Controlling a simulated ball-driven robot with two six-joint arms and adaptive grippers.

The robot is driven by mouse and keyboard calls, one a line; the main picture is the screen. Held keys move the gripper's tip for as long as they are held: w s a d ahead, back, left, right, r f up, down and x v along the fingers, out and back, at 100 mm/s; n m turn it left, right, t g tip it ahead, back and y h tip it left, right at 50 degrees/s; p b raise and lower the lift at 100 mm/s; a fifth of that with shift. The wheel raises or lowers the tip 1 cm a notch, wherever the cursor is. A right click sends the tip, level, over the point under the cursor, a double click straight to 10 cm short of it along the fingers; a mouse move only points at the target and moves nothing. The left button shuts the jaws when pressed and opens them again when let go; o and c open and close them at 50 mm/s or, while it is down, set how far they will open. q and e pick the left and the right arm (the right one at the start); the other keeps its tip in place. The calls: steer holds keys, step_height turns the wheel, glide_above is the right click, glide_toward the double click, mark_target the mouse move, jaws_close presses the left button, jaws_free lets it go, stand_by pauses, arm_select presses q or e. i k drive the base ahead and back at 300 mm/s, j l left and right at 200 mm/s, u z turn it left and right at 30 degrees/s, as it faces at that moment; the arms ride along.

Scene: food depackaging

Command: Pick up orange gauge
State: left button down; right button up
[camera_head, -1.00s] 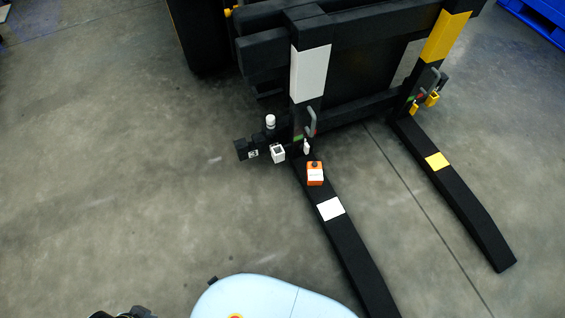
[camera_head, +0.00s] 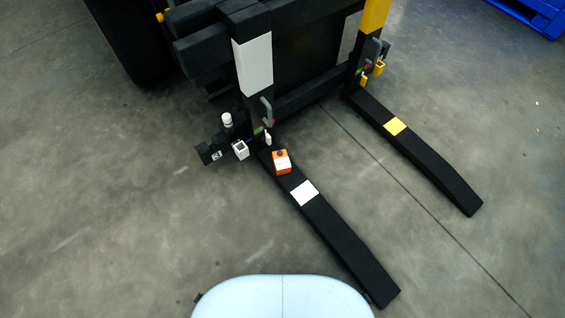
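The orange gauge (camera_head: 282,161) is a small orange box with a white label and a dark knob on top. It sits on the near black fork (camera_head: 338,244) of a forklift, close to the upright, just behind a white square mark (camera_head: 304,193). Neither of my grippers shows in the head view, and nothing is touching the gauge from my side.
The forklift's black frame (camera_head: 305,90) stands behind the gauge. A white open holder (camera_head: 240,150) and a white-capped part (camera_head: 227,120) sit left of the upright. The second fork (camera_head: 430,165) lies to the right. Grey floor (camera_head: 100,220) is clear at left.

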mark_target(281, 164)
steer(key=i+j+z, duration=0.15)
steer(key=z, duration=0.2)
steer(key=j+z, duration=0.35)
steer(key=i+j+z, duration=0.1)
steer(key=j+z, duration=0.25)
steer(key=i+j+z, duration=0.1)
steer(key=j, duration=0.75)
steer(key=j+z, duration=0.1)
steer(key=j, duration=0.75)
